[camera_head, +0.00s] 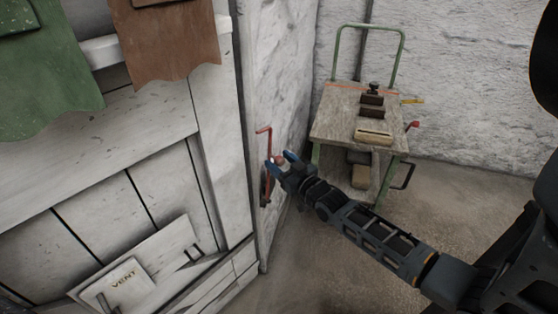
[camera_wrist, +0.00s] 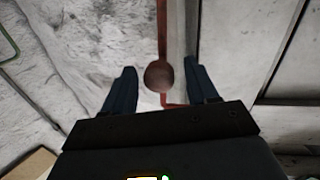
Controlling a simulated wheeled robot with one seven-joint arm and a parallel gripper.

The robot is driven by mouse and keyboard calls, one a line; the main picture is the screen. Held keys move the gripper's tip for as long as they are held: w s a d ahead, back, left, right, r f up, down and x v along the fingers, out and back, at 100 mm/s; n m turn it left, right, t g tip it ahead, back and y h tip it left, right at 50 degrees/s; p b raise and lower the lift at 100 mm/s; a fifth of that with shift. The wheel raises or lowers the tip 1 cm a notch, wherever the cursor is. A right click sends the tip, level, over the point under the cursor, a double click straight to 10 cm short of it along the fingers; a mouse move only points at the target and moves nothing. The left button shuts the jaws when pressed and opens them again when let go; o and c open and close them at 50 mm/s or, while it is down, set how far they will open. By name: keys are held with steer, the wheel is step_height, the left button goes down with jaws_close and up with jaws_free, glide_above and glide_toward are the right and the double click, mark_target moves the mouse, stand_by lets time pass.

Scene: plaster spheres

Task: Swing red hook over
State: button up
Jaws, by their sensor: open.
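The red hook (camera_head: 267,138) is a thin bent rod on the side of the white cabinet, its upper end turned to the left. In the wrist view its red bar (camera_wrist: 163,25) runs down from the top edge. A round brownish-red knob (camera_wrist: 159,75) shows between my fingers, in front of the bar. My gripper (camera_head: 280,160) is at the hook's lower part, blue fingers open. In the wrist view one finger is on each side of the knob, with visible gaps. My gripper hides part of the hook's lower end in the head view.
A wooden-topped cart (camera_head: 335,117) with a green handle stands to the right against the wall, carrying dark blocks and a plane-like tool. Green (camera_head: 45,75) and brown cloths hang above. The floor (camera_head: 440,190) right of the cart is clear.

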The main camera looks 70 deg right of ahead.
steer(key=shift+w+d, duration=0.25)
steer(key=shift+w, duration=0.1)
steer(key=shift+c, duration=0.4)
jaws_close()
